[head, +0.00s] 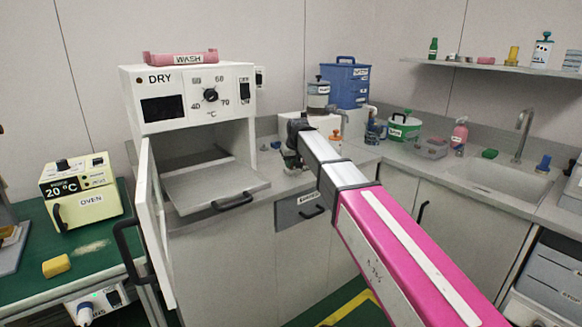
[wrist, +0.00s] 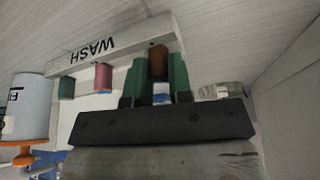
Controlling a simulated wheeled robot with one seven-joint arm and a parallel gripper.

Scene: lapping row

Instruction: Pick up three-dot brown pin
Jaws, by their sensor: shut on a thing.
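In the wrist view a brown pin (wrist: 158,62) stands between the two green fingertips of my gripper (wrist: 158,80), which is shut on it. Its dots cannot be made out. The pin's far end is close to a pale bar marked WASH (wrist: 115,47); I cannot tell whether they touch. A small blue and white patch (wrist: 161,92) shows below the pin. In the head view my gripper (head: 292,158) is over the counter just right of the open dryer, and the pin cannot be made out there.
Beside the pin along the bar are a pink pin (wrist: 103,77) and a green pin (wrist: 66,88). The dryer (head: 190,95) has its door (head: 150,215) open at left. A blue container (head: 345,82) stands behind the arm; a sink (head: 500,180) lies at right.

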